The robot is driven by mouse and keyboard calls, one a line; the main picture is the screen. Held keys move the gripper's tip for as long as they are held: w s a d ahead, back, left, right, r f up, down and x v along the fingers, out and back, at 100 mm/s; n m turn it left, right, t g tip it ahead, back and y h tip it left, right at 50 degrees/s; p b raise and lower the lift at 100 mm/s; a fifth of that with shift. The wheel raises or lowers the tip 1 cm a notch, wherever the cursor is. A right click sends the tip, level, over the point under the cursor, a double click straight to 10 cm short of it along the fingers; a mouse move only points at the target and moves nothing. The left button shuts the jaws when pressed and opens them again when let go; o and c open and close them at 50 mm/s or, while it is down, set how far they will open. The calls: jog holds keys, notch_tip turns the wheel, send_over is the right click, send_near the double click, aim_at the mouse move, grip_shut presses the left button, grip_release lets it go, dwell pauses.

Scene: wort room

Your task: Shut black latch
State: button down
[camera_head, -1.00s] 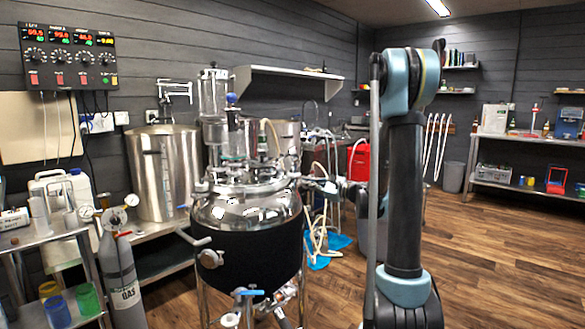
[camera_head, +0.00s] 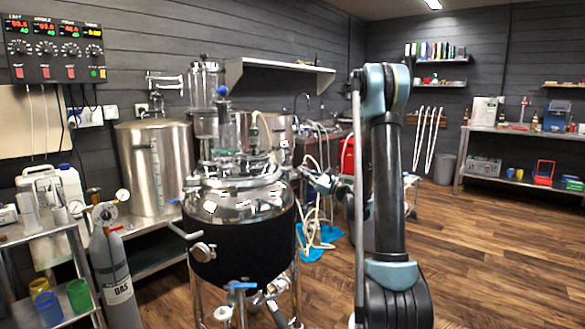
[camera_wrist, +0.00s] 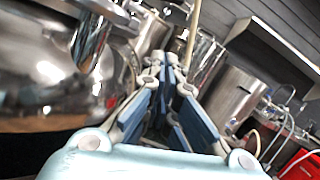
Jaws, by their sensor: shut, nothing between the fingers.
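A steel kettle (camera_head: 240,207) with a black jacket (camera_head: 245,250) stands at the centre of the head view, with clamps and fittings on its lid. I cannot make out the black latch for certain in either view. My gripper (camera_wrist: 170,62) shows in the wrist view with its fingers together, shut and empty. It points at the cluster of shiny pipes and fittings beside a rounded steel vessel (camera_wrist: 50,95). I cannot tell whether the fingertips touch anything. In the head view, my arm stands right of the kettle, and I cannot clearly make out the gripper there.
A tall steel pot (camera_head: 156,165) stands behind the kettle on the left. A gas cylinder (camera_head: 114,275) and a metal cart (camera_head: 50,245) stand at the front left. Hoses and a blue mat (camera_head: 322,238) lie right of the kettle. The wooden floor at right is open.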

aim_at(275, 148)
jog(key=w+a+r, duration=0.4)
jog(key=a+r, duration=0.2)
jog(key=a, duration=0.2)
jog(key=shift+w, duration=0.15)
jog(key=shift+a, duration=0.15)
dwell(0.3)
jog(key=shift+r+n, duration=0.2)
jog(key=shift+n, duration=0.1)
